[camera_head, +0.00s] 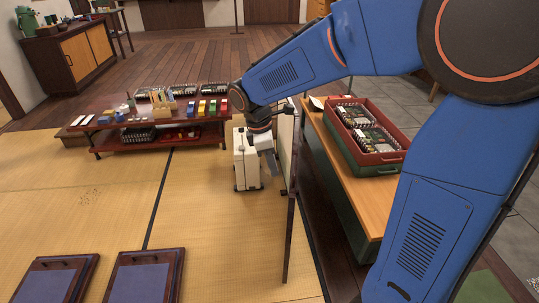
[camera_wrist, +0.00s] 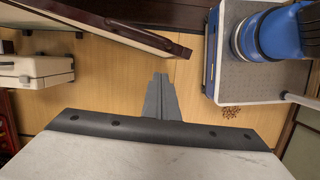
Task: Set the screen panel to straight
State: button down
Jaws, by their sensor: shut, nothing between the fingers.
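The screen panel (camera_head: 289,215) stands upright on the tatami in the head view, seen nearly edge-on, with a dark wooden frame and a pale face. In the wrist view, its pale face and brown frame (camera_wrist: 165,40) cross the upper left at a slant. My gripper (camera_head: 272,165) hangs just left of the panel in the head view. Its grey fingers (camera_wrist: 160,90) are shut and empty, pointing toward the floor, with a visible gap to the panel's frame in the wrist view. My arm hides part of the panel's upper end.
A white case (camera_head: 246,168) stands close to the left of my gripper. A low table (camera_head: 105,137) with small items is farther left. A wooden counter (camera_head: 345,173) with a red crate (camera_head: 395,154) is right of the panel.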

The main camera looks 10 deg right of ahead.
jog(key=shift+s+d+f, duration=0.1)
jog(key=shift+d+f, duration=0.05)
jog(key=shift+d, duration=0.5)
jog(key=shift+s+d+f, duration=0.15)
jog(key=shift+d+f, duration=0.05)
jog(key=shift+d, duration=0.4)
jog(key=shift+s+d+f, duration=0.1)
jog(key=shift+d+f, duration=0.05)
jog(key=shift+d, duration=0.5)
jog(key=shift+d, duration=0.15)
jog(key=s+d+n, duration=0.1)
jog(key=s+d, duration=0.2)
jog(key=d, duration=0.9)
jog(key=shift+s+n, duration=0.3)
jog(key=shift+d, duration=0.15)
